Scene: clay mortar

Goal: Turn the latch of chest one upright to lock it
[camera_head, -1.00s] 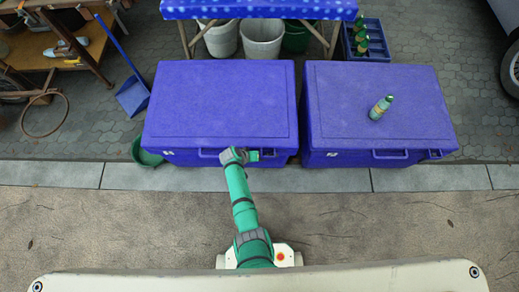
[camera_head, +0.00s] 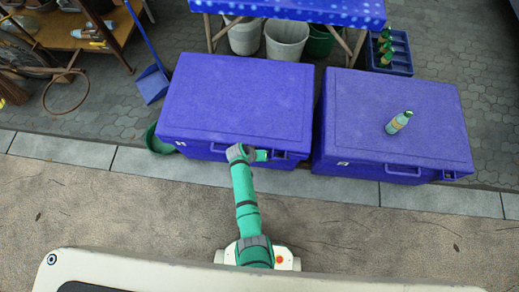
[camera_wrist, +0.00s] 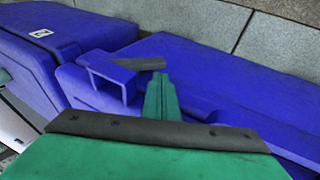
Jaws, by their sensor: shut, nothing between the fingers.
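Two closed blue chests stand side by side in the head view, the left chest (camera_head: 238,95) and the right chest (camera_head: 395,110). Their small white front labels are too small to read. My green gripper (camera_head: 262,155) is at the left chest's front, near its right corner, just left of the latch area (camera_head: 279,155). In the wrist view my gripper (camera_wrist: 160,95) is shut and empty. Beside its fingers are a blue squared bracket (camera_wrist: 110,77) and a dark grey bar (camera_wrist: 138,64), seemingly lying flat. Contact between fingers and bar cannot be told.
A bottle (camera_head: 399,122) lies on the right chest's lid. A narrow gap separates the chests. A green bucket (camera_head: 157,140) and blue dustpan (camera_head: 152,84) stand left. Buckets and a bottle crate (camera_head: 388,53) are behind. The pavement in front is clear.

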